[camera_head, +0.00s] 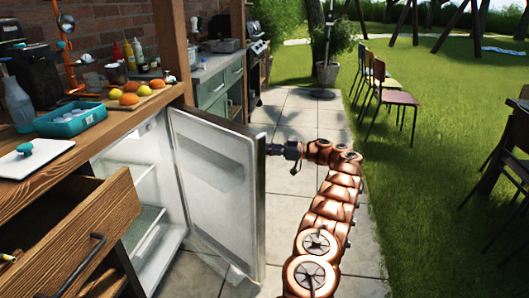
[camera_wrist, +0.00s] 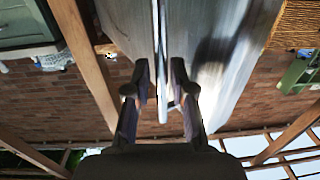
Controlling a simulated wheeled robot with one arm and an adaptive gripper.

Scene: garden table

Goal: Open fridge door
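The fridge door (camera_head: 212,185) stands swung open in the head view, with its white inner side showing. The lit fridge inside (camera_head: 140,170) has shelves and is open to view. My gripper (camera_head: 271,149) is at the outer side of the door, near its free edge. In the wrist view, the metallic outer face of the door (camera_wrist: 225,75) is ahead. A long thin handle bar (camera_wrist: 161,45) runs between my two fingers (camera_wrist: 160,75). The fingers are apart with gaps beside the bar, so my gripper looks open around it. The handle is hidden in the head view.
An open wooden drawer (camera_head: 75,225) juts out left of the fridge. The wooden counter above holds a blue container (camera_head: 70,121), a white board (camera_head: 33,157) and fruit. The paved path (camera_head: 300,122) behind the door is clear; chairs (camera_head: 388,92) stand on grass at right.

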